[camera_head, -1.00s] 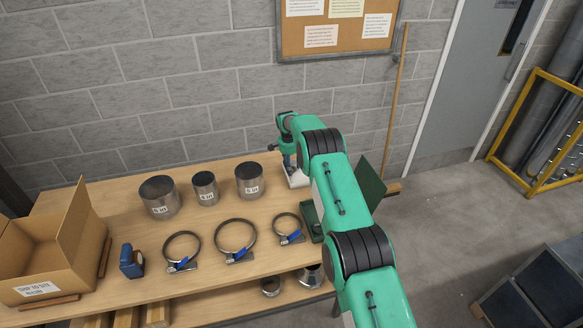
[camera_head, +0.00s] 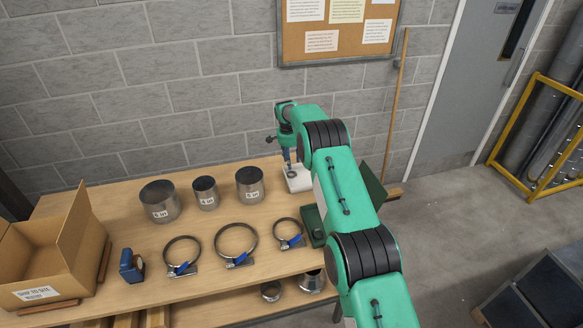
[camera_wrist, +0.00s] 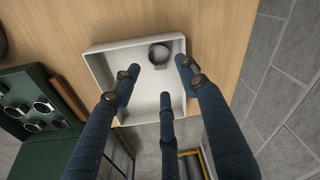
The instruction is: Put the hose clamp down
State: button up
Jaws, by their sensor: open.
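A small dark metal hose clamp ring (camera_wrist: 159,53) lies in a shallow white tray (camera_wrist: 107,70), near the tray's far wall in the wrist view. In the head view the white tray (camera_head: 300,185) sits at the back right of the workbench, with the ring (camera_head: 292,175) just visible in it. My gripper (camera_wrist: 160,75) has three blue fingers spread apart, empty, above the tray and the ring. In the head view my gripper (camera_head: 287,160) hangs over the tray, partly hidden by my arm.
Three larger hose clamps with blue handles (camera_head: 182,256) (camera_head: 236,244) (camera_head: 288,234) lie on the bench (camera_head: 120,215). Several metal duct collars (camera_head: 160,201) stand behind them. An open green case (camera_wrist: 38,105) holding clamps is beside the tray. A cardboard box (camera_head: 45,262) stands at left.

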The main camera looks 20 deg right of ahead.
jog(key=shift+s+a+r, duration=0.1)
jog(key=shift+a+r, duration=0.05)
jog(key=shift+r, duration=0.95)
jog(key=shift+s+a+r, duration=0.1)
jog(key=shift+r, duration=1)
